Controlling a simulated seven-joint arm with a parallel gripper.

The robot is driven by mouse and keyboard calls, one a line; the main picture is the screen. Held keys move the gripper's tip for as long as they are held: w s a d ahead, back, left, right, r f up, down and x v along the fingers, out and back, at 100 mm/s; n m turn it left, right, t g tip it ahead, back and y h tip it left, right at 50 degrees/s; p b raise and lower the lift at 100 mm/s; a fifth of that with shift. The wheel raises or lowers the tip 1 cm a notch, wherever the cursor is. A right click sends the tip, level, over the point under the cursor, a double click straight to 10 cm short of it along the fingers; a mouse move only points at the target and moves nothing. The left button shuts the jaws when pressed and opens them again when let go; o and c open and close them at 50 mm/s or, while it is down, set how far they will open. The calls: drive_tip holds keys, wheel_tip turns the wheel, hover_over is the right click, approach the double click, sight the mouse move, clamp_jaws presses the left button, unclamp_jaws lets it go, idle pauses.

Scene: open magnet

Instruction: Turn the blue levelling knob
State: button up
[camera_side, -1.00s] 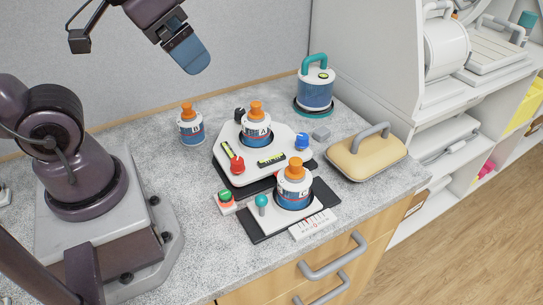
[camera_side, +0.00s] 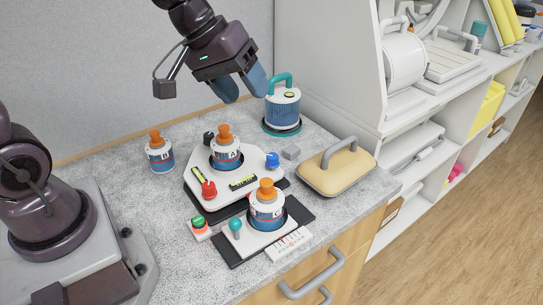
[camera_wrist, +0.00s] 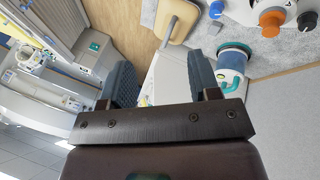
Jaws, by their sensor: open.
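The blue levelling knob (camera_side: 272,160) stands at the right corner of the white levelling plate (camera_side: 214,177), in the side view. The plate also carries a red knob (camera_side: 209,189), a black knob (camera_side: 208,138), two yellow-green level vials and bottle A (camera_side: 226,155) with an orange cap. My gripper (camera_side: 242,87) is open and empty, high above the back of the counter, well above and apart from the blue knob. In the wrist view its blue fingers (camera_wrist: 162,80) are spread wide. The blue knob (camera_wrist: 216,9) shows at that view's top edge.
A blue-and-white pot with a teal handle (camera_side: 283,105) stands behind the plate, near my fingers. Bottle B (camera_side: 160,155) is at the left, bottle C (camera_side: 267,208) in front. A yellow handled block (camera_side: 334,172) and a small grey block (camera_side: 291,152) lie to the right.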

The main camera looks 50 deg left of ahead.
drive_tip(key=w+a+f+n+t+y, duration=0.1)
drive_tip(key=w+a+f+n+t, duration=0.15)
drive_tip(key=w+n, duration=0.75)
drive_tip(key=w+a+f+n+t+y, duration=0.2)
drive_tip(key=w+a+f+n, duration=0.15)
drive_tip(key=w+n, duration=0.65)
drive_tip(key=n+g, duration=1)
drive_tip(key=n, duration=0.8)
hover_over(273, 156)
wheel_tip(273, 156, down, 6)
drive_tip(key=r, duration=0.1)
wheel_tip(273, 156, down, 13)
drive_tip(key=shift+f, duration=0.15)
drive_tip(key=shift+c, duration=0.2)
drive_tip(key=c, duration=0.9)
